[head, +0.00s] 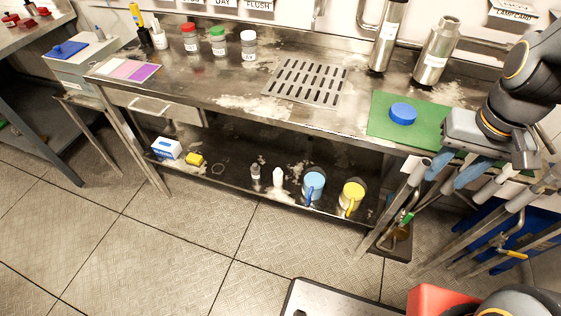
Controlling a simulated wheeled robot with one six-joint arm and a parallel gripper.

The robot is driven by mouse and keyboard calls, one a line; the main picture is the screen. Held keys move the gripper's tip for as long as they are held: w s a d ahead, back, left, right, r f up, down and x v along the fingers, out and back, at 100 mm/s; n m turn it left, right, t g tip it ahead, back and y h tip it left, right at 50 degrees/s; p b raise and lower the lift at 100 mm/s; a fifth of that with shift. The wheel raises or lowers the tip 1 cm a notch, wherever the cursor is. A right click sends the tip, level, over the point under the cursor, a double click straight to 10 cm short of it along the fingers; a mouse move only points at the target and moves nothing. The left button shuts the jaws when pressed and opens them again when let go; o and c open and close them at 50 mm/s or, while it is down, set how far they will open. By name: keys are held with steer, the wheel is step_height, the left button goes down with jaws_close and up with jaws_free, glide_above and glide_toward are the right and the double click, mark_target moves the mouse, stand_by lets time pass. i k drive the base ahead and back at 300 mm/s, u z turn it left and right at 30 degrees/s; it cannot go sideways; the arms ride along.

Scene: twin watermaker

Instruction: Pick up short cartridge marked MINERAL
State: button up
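No cartridge with a readable MINERAL label shows in the head view. Two steel cylinders with small labels, a tall one (388,38) and a shorter, wider one (435,55), stand upright at the back right of the metal bench (215,95). I cannot read their labels or tell whether either is the cartridge. Several pale tubes (410,185), some with blue parts, slant below the bench's right end; their markings are unreadable. My gripper (525,153) is at the right, beside the green mat, apart from the steel cylinders. Its fingers are unclear, and I see nothing held.
A blue round lid (403,113) lies on the green mat (383,130). A slotted drain plate (306,82) is mid-bench. Blue (313,184) and yellow (352,197) mugs stand on the lower shelf.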

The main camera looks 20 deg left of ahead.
mark_target(278, 173)
steer(key=z, duration=1.7)
steer(key=k, duration=1.15)
steer(key=u, duration=2.2)
